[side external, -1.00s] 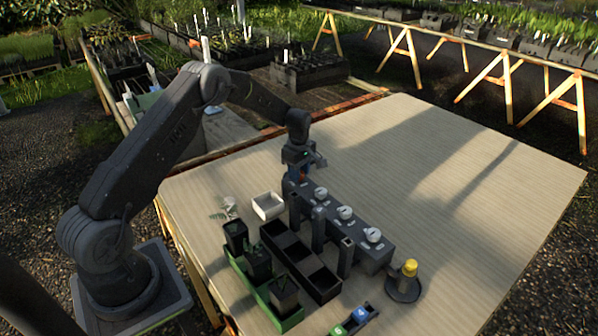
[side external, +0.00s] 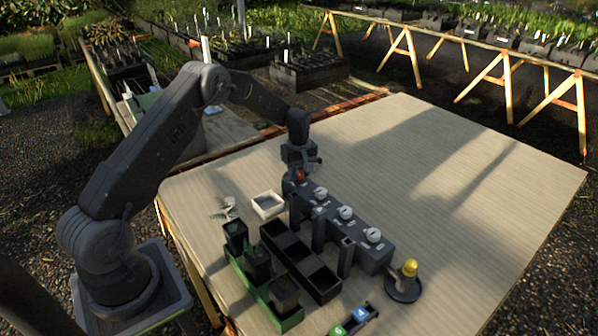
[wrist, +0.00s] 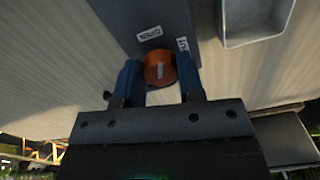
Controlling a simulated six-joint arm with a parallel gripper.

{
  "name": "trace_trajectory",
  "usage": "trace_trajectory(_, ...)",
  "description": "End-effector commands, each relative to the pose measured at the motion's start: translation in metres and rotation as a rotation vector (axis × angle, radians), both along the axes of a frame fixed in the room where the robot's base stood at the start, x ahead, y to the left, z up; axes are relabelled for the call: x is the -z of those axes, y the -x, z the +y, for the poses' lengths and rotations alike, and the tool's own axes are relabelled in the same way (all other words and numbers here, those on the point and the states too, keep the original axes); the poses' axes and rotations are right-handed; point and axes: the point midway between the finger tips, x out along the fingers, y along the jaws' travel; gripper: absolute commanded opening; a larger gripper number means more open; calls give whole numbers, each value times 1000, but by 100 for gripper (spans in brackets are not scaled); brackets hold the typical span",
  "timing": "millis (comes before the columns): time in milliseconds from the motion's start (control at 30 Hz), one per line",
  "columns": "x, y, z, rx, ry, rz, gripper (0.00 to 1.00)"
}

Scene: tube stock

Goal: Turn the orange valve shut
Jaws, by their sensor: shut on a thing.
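The orange valve (wrist: 155,58) is a round knob with a white line on top, at the end of a dark grey manifold block (wrist: 150,14). In the wrist view the line runs roughly up and down the picture. A label reading OPEN (wrist: 150,33) lies up and left of the knob; a second label (wrist: 182,44), partly covered, lies up and right. My gripper (wrist: 160,72) has a blue finger on each side of the knob and is shut on it. In the side view the orange knob (side external: 300,175) shows under my gripper (side external: 299,178).
White dials (side external: 345,212) line the block (side external: 375,255). A white bin (side external: 268,205) stands close by on the left. The table's right half (side external: 480,190) is clear.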

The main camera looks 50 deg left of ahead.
Motion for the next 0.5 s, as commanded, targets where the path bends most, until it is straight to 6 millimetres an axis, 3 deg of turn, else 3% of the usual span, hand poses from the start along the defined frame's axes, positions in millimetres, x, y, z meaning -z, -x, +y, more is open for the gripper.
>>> trace_trajectory(500, 0, 0, 0, 492, -1, -1, 12)
